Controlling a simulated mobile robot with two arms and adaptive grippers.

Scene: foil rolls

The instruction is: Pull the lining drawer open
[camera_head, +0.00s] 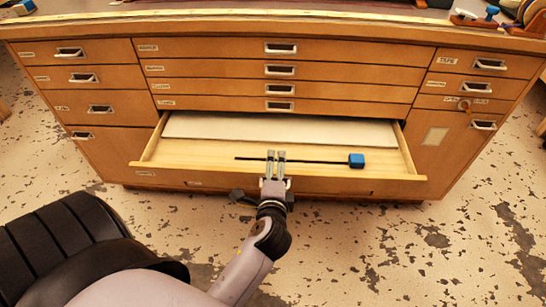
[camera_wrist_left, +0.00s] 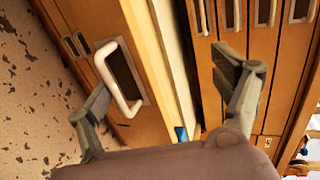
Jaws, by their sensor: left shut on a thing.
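The wide drawer (camera_head: 215,177) at the bottom middle of the cabinet stands open. A pale sheet or board (camera_head: 285,129) covers its back part, and a thin black rod with a blue block (camera_head: 357,160) lies near its front. I cannot read its label. My left gripper (camera_head: 276,156) is at the middle of the drawer front and is shut on its handle, which the gripper mostly hides in the head view. In the left wrist view the pale handle (camera_wrist_left: 108,75) shows between the two spread fingers (camera_wrist_left: 165,98); exact contact is unclear. My right gripper is out of view.
Several shut drawers (camera_head: 280,69) lie above the open one, with more at left and right. Small items (camera_head: 475,18) stand on the cabinet top. The speckled floor (camera_head: 400,250) in front is clear.

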